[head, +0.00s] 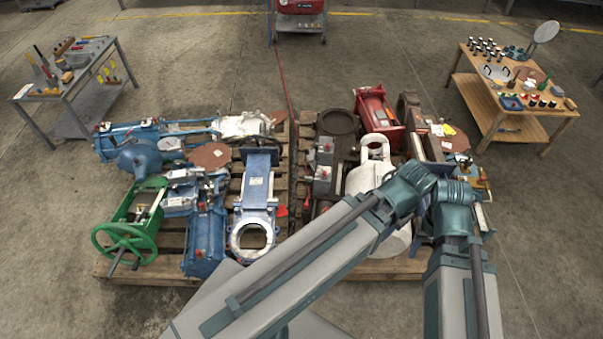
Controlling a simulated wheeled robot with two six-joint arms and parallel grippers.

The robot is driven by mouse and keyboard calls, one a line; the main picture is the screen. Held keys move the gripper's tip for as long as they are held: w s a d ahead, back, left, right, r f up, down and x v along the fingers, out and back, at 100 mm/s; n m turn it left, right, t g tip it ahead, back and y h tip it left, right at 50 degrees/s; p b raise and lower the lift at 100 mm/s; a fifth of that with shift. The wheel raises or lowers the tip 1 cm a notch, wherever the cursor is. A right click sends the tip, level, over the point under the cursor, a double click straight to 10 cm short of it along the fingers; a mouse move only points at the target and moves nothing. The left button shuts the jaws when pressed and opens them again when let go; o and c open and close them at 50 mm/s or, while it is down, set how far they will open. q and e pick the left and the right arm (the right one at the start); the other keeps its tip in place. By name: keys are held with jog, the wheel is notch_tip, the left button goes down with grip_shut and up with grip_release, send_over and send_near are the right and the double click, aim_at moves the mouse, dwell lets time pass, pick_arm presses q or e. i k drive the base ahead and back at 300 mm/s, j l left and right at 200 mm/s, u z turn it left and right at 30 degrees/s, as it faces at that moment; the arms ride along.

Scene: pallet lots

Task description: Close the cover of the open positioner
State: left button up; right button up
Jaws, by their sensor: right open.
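Two grey box-shaped housings, possibly positioners (325,146) (322,173), sit on the left part of the right pallet. Light blue box-shaped units (170,144) (182,176) sit among the blue actuators on the left pallet. I cannot tell which housing has its cover open. My right gripper (470,188) is over the right pallet's right side, by the teal wrist joints. It is open, its fingers small and hard to make out. It is apart from the grey housings, to their right. My left gripper is not in view.
Both wooden pallets are crowded: a green handwheel unit (122,238), a blue gate valve (258,190), a red actuator (377,115) and a white valve body (372,172). Benches with tools stand left (75,92) and right (530,118). My arm links hide the right pallet's front.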

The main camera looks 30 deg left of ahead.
aim_at(313, 157)
jog(key=k+j+z, duration=0.1)
jog(key=k+j, duration=0.45)
jog(key=j, duration=0.2)
jog(key=k+j+z, duration=0.15)
jog(key=k+j, duration=0.55)
jog(key=j, duration=0.25)
jog(key=k+j, duration=0.1)
jog(key=j, duration=0.25)
jog(key=k+j+z, duration=0.1)
jog(key=j, duration=0.25)
jog(key=k+j, duration=0.15)
jog(key=j, duration=0.2)
jog(key=k+j+z, duration=0.1)
jog(key=j, duration=1.15)
jog(key=k, duration=0.45)
jog(key=k+u, duration=0.2)
jog(key=u, duration=1.2)
jog(key=i+l, duration=0.1)
jog(key=l, duration=0.4)
jog(key=i+l, duration=0.1)
jog(key=l, duration=0.9)
jog(key=i+l, duration=0.15)
jog(key=l, duration=0.35)
jog(key=i+l, duration=0.1)
jog(key=l, duration=0.45)
jog(key=i+l, duration=0.1)
jog(key=l, duration=0.4)
jog(key=i+l, duration=0.1)
jog(key=l, duration=0.4)
